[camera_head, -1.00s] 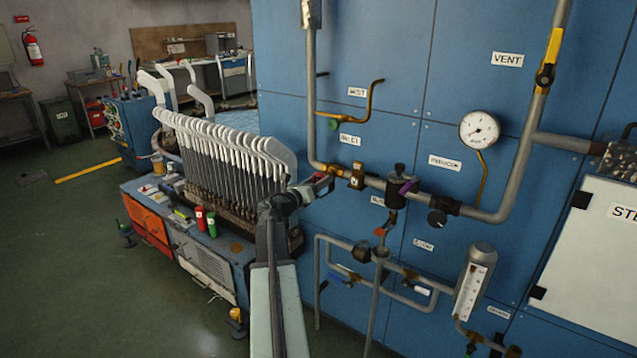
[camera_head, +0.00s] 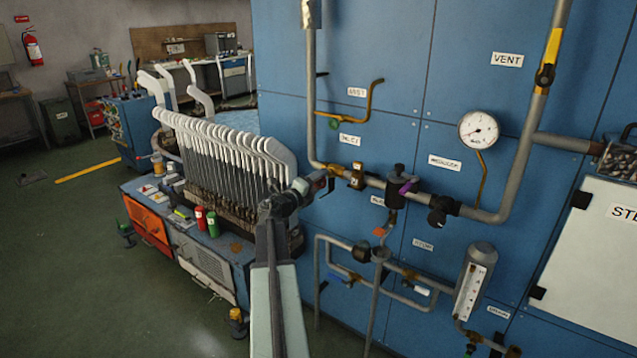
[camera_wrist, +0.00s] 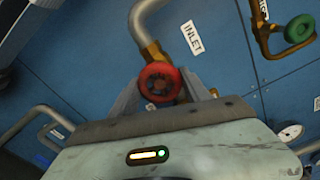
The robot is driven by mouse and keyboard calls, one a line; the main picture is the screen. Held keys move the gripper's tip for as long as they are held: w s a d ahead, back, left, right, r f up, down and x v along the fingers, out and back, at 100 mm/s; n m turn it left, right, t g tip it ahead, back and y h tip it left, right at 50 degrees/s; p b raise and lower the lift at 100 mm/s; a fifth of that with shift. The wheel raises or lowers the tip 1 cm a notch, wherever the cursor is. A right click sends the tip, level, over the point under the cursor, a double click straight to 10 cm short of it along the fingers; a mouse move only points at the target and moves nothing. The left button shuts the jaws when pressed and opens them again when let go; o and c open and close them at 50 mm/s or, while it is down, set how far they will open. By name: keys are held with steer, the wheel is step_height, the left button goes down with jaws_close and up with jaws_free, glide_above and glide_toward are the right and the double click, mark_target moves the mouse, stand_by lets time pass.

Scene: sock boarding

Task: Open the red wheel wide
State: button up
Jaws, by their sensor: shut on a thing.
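The red wheel (camera_wrist: 161,82) shows in the wrist view, face-on, between my two grey fingers. It sits on a brass fitting (camera_wrist: 153,51) at the end of a grey pipe, beside the INLET label (camera_wrist: 192,38). My gripper (camera_wrist: 163,88) is shut on the wheel, with one finger on each side of it. In the head view my gripper (camera_head: 322,184) is at the pipe's lower bend and hides most of the wheel. How far the wheel is turned cannot be told.
A green wheel (camera_wrist: 299,29) sits on a brass pipe close by. Right of my gripper are a purple-handled valve (camera_head: 407,187) and a round gauge (camera_head: 479,131). A rack of white-topped boards (camera_head: 225,160) stands close on the left.

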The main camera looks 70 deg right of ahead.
steer(key=shift+n, duration=0.6)
steer(key=o, duration=1.4)
steer(key=v, duration=0.7)
steer(key=shift+a, duration=0.35)
steer(key=shift+w, duration=0.2)
